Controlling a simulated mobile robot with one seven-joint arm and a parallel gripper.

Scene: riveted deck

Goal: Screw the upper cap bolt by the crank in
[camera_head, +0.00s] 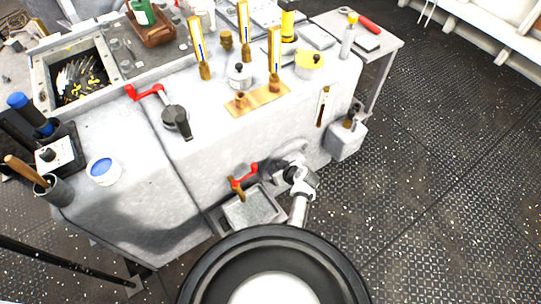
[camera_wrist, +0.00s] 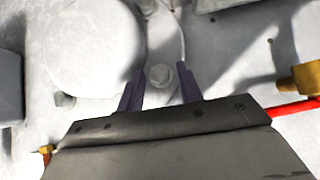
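In the wrist view, a grey hex-headed bolt (camera_wrist: 160,76) stands out from the pale machine face beside a round pale cap (camera_wrist: 95,45). My gripper (camera_wrist: 161,84) is open, with one dark finger to each side of the bolt head and gaps between. I cannot tell how deep the bolt sits. In the head view my gripper (camera_head: 297,172) is at the machine's front, right of a red crank (camera_head: 244,176) with a brass handle; the bolt is hidden there. Red and brass parts, likely this crank (camera_wrist: 295,107), show at the wrist view's right edge.
The grey machine bench (camera_head: 225,140) fills the middle, with a second red crank (camera_head: 145,92) and upright brass-mounted gauges on top. A square tray (camera_head: 250,208) juts out below the crank, left of my arm. A grey box (camera_head: 345,140) hangs at right. Floor is clear at right.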

